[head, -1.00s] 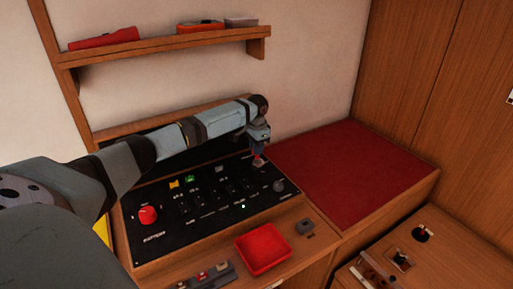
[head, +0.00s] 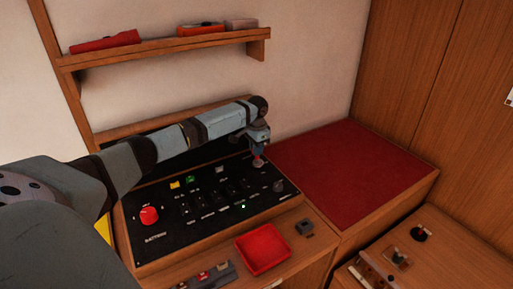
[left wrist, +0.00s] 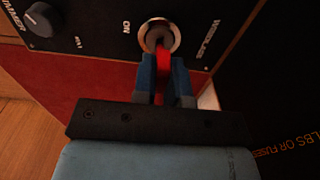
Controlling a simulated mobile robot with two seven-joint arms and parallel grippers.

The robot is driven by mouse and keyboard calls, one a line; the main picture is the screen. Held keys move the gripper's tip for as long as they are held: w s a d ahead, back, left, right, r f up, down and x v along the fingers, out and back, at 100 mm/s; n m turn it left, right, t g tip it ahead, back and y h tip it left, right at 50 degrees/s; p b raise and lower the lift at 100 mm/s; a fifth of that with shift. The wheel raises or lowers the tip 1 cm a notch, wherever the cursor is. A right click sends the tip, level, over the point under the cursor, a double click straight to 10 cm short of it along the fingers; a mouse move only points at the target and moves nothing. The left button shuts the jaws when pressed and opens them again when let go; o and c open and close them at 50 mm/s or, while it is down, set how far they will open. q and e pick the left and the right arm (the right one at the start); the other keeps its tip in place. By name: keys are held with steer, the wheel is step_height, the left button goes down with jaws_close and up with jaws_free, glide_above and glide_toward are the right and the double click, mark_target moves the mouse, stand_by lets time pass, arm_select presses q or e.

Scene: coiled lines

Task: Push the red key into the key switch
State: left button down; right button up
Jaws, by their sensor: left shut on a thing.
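The red key (left wrist: 164,65) is between the blue fingers of my left gripper (left wrist: 166,75), which is shut on it. In the left wrist view the key's far end meets the round metal key switch (left wrist: 149,28) on the black panel. How deep the key sits cannot be told. In the head view my left gripper (head: 258,150) points down at the far right end of the panel (head: 215,215), over the key switch (head: 258,163). The fingers hide most of the key there. My right gripper is not in view.
A red tray (head: 262,250) lies on the wooden ledge in front of the panel. A large red knob (head: 148,215) is at the panel's left, and a dark knob (head: 278,186) sits near the key switch. A red-topped surface (head: 350,175) lies clear to the right.

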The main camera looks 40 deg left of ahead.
arm_select(q)
steer(key=shift+f+p, duration=0.3)
steer(key=shift+f, duration=0.25)
stand_by(0.4)
steer(key=shift+p, duration=0.55)
steer(key=shift+f, duration=0.8)
stand_by(1.0)
steer(key=shift+p, duration=0.5)
stand_by(0.4)
steer(key=shift+f, duration=0.3)
steer(key=c, duration=1.1)
jaws_free()
